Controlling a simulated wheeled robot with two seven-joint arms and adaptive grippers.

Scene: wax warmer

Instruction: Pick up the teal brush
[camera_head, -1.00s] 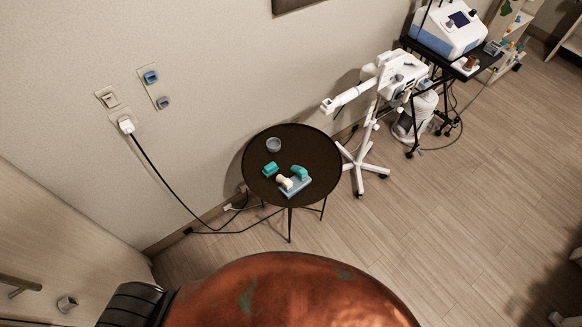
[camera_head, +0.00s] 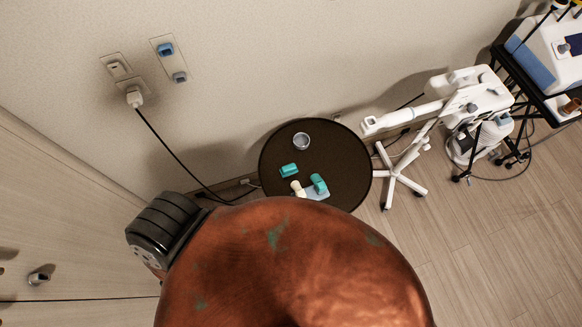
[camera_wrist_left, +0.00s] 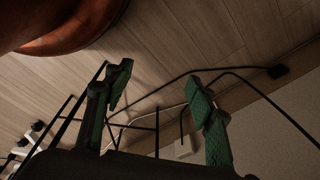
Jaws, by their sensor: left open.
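Two teal things lie on the round dark table (camera_head: 345,160) in the head view. One teal block (camera_head: 289,170) lies on the left of the tabletop. The other teal piece (camera_head: 319,183) lies on a light blue tray (camera_head: 318,195) near the front edge, beside a small cream piece (camera_head: 298,188). At this size I cannot tell which of the two is the brush. My left gripper (camera_wrist_left: 160,98) is open and empty in the left wrist view, with floor, wall and cables beyond its fingers. No teal thing shows in that view. My right gripper is not in view.
A grey cup (camera_head: 301,141) stands at the back of the table. A white stand with an arm (camera_head: 440,110) is close on the right. The wall is behind, with a plugged-in black cable (camera_head: 168,150). Thin black rods (camera_wrist_left: 70,115) show left in the wrist view.

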